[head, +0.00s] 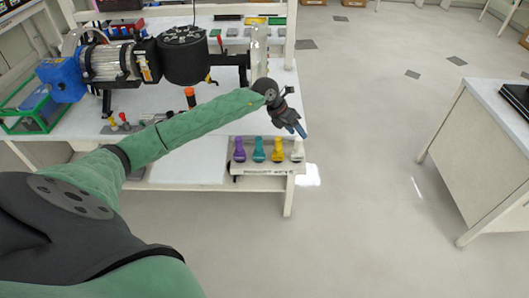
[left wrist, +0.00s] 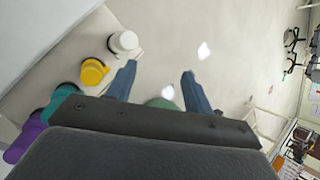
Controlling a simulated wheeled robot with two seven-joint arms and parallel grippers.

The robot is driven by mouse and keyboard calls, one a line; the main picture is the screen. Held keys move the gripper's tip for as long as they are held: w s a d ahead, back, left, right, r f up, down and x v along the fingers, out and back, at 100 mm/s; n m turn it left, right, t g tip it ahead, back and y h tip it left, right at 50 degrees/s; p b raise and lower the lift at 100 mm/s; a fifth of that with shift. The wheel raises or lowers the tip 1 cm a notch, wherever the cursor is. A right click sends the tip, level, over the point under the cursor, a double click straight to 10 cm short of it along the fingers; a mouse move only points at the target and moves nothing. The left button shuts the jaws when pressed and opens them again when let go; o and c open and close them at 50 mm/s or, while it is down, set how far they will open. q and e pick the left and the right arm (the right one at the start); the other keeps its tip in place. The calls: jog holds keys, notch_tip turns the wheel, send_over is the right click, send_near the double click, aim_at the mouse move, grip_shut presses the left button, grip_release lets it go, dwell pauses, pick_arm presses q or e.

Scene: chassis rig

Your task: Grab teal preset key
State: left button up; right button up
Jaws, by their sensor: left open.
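The teal preset key (head: 259,150) stands upright in a row on a small rack (head: 262,169) at the bench's front right corner, between a purple key (head: 239,149) and a yellow key (head: 278,150). A white key (head: 297,150) is at the right end. My left gripper (head: 301,130) is open and empty, above the white key's end of the row. In the left wrist view, the teal key (left wrist: 62,101) is at the lower left, partly hidden by the gripper body, and the open fingers (left wrist: 160,78) point past the keys over bare floor. My right gripper is not in view.
A motor assembly with a black cylinder (head: 184,55) stands on the bench behind my left arm. A green-framed bin (head: 38,112) is at the bench's left. Open floor (head: 380,150) lies right of the bench, before another table (head: 490,130).

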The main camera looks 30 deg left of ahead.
aim_at(258, 138)
pick_arm(q)
jog(key=s+a+f+g+y, duration=0.1)
jog(key=a+y, duration=0.1)
jog(key=a, duration=0.2)
jog(key=s+a+f+g+y, duration=0.1)
jog(key=a+y, duration=0.1)
jog(key=a, duration=0.2)
jog(key=s+a+f+g+y, duration=0.1)
jog(key=a, duration=0.3)
jog(key=shift+a+n+y, duration=0.2)
jog(key=shift+n+y, duration=0.1)
jog(key=shift+y, duration=0.1)
jog(key=shift+s+a+f, duration=0.1)
jog(key=shift+a+f, duration=0.05)
jog(key=shift+a, duration=0.05)
jog(key=shift+f+p, duration=0.55)
jog(key=shift+f, duration=0.6)
jog(key=f+p, duration=0.2)
jog(key=f, duration=0.2)
jog(key=shift+a+f+p, duration=0.3)
jog(key=shift+f+p, duration=0.05)
jog(key=shift+p, duration=0.05)
jog(key=shift+f, duration=0.3)
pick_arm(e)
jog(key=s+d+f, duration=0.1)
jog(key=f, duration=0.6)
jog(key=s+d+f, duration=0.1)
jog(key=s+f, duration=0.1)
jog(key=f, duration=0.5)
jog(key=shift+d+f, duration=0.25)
